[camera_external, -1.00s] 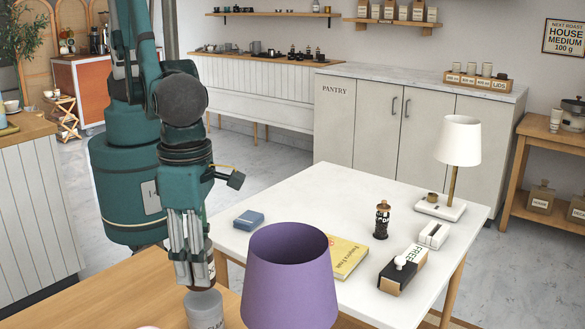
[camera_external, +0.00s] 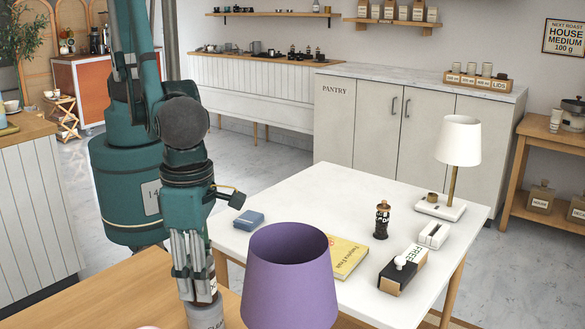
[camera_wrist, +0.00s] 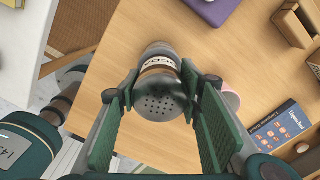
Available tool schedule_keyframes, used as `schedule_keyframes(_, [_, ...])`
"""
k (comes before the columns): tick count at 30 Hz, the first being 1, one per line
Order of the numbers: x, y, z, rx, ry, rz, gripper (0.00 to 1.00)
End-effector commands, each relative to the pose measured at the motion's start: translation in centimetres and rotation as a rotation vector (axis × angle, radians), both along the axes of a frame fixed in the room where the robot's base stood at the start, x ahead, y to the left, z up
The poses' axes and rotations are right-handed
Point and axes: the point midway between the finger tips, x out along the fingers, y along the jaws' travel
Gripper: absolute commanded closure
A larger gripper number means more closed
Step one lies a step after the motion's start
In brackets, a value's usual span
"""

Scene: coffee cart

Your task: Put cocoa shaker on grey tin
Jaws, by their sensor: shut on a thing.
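The cocoa shaker (camera_wrist: 160,103), with a perforated grey lid and a pale printed label, is between my gripper's (camera_wrist: 161,84) green pads in the wrist view. My gripper is shut on it. In the external view only a dark, labelled strip of the shaker (camera_external: 211,281) shows beside my gripper (camera_external: 196,288). The grey tin (camera_external: 208,316) stands on the wooden counter directly below the shaker, cut by the lower picture edge. The shaker's base is at the tin's top; I cannot tell whether they touch. In the wrist view a grey rim of the tin (camera_wrist: 158,47) shows beyond the shaker.
A purple lampshade (camera_external: 290,280) stands close to the right. A pink cup (camera_wrist: 230,99) and a blue book (camera_wrist: 276,128) are right of the shaker in the wrist view. A wooden holder (camera_wrist: 297,25) lies farther off. The white table (camera_external: 330,195) is behind.

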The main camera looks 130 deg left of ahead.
Motion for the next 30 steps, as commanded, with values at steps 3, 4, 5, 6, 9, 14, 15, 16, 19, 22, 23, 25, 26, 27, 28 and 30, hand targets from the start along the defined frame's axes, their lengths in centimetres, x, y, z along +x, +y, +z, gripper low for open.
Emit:
schedule_keyframes(3, [0.0,0.0,-0.1,0.000,0.000,0.000,0.78])
schedule_keyframes(4, [0.0,0.0,-0.2,0.000,0.000,0.000,0.78])
schedule_keyframes(5, [0.0,0.0,-0.3,0.000,0.000,0.000,0.78])
schedule_keyframes(6, [0.0,0.0,-0.4,0.000,0.000,0.000,0.78])
schedule_keyframes(9, [0.0,0.0,-0.3,0.000,0.000,0.000,0.53])
schedule_keyframes(14, [0.0,0.0,-0.3,0.000,0.000,0.000,0.49])
schedule_keyframes(15, [0.0,0.0,-0.3,0.000,0.000,0.000,0.49])
schedule_keyframes(16, [0.0,0.0,-0.3,0.000,0.000,0.000,0.49])
schedule_keyframes(19, [0.0,0.0,-0.3,0.000,0.000,0.000,0.49])
schedule_keyframes(22, [0.0,0.0,-0.2,0.000,0.000,0.000,0.49])
schedule_keyframes(23, [0.0,0.0,-0.1,0.000,0.000,0.000,0.49])
schedule_keyframes(25, [0.0,0.0,0.0,0.000,0.000,0.000,0.49])
schedule_keyframes(26, [0.0,0.0,0.1,0.000,0.000,0.000,0.49])
schedule_keyframes(27, [0.0,0.0,0.3,0.000,0.000,0.000,0.49])
schedule_keyframes(28, [0.0,0.0,0.5,0.000,0.000,0.000,0.49])
schedule_keyframes(30, [0.0,0.0,1.0,0.000,0.000,0.000,0.49])
